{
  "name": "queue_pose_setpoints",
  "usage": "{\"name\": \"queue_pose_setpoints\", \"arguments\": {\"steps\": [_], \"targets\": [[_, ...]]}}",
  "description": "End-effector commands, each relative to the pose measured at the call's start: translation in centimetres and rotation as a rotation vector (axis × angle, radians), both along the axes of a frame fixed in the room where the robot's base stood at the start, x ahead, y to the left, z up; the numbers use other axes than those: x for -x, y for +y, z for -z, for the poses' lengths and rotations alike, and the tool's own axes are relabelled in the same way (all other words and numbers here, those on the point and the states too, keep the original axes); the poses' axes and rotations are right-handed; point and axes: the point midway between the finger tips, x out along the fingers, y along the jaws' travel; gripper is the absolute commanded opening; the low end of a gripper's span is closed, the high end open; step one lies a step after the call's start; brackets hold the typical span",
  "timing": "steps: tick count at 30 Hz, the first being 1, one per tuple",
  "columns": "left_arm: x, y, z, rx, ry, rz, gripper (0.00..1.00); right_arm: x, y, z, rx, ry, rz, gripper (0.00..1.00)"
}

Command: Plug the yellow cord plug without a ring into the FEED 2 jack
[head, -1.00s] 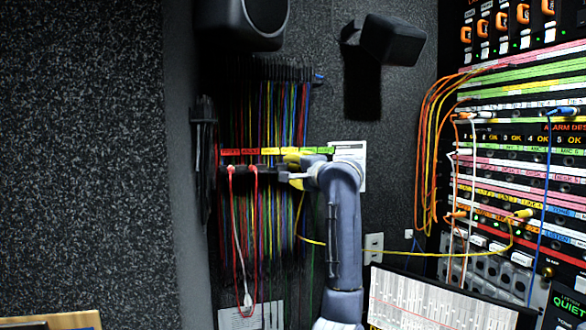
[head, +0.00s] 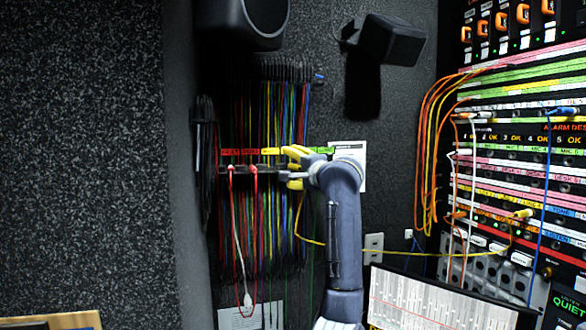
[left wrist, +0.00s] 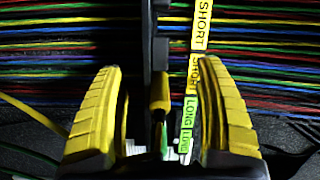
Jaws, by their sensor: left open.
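My left gripper (head: 287,166) is open at the cord rack (head: 240,168) on the back wall. In the left wrist view its two yellow fingers (left wrist: 158,85) stand either side of a dark rack bar and a yellow plug (left wrist: 160,94). I cannot tell whether they touch it, or whether this plug has a ring. A yellow cord (head: 312,241) runs from the rack near the gripper across to the patch panel (head: 515,180). A yellow plug (head: 521,213) sits at the panel on the right. The FEED 2 jack's label is too small to read.
Two red plugs (head: 252,170) hang on the rack left of the gripper, among many coloured cords. SHORT and LONG labels (left wrist: 200,25) run beside the bar. Speakers (head: 392,40) hang above.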

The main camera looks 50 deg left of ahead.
Motion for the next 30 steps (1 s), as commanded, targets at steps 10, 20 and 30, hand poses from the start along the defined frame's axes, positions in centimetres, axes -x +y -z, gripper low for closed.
{"name": "queue_pose_setpoints", "arguments": {"steps": [10, 20, 30], "targets": [[0.6, -3.9, 0.0, 0.000, -0.002, 0.004, 0.73, 0.0, 0.0, 0.0, 0.000, 0.000, 0.000, 1.00], [1.6, -9.2, 0.1, 0.000, -0.002, 0.003, 0.73, 0.0, 0.1, 0.0, 0.000, -0.001, 0.000, 1.00], [2.1, -11.6, 0.1, 0.000, -0.001, 0.001, 0.73, 0.0, 0.1, 0.0, 0.000, -0.001, 0.000, 1.00]]}}
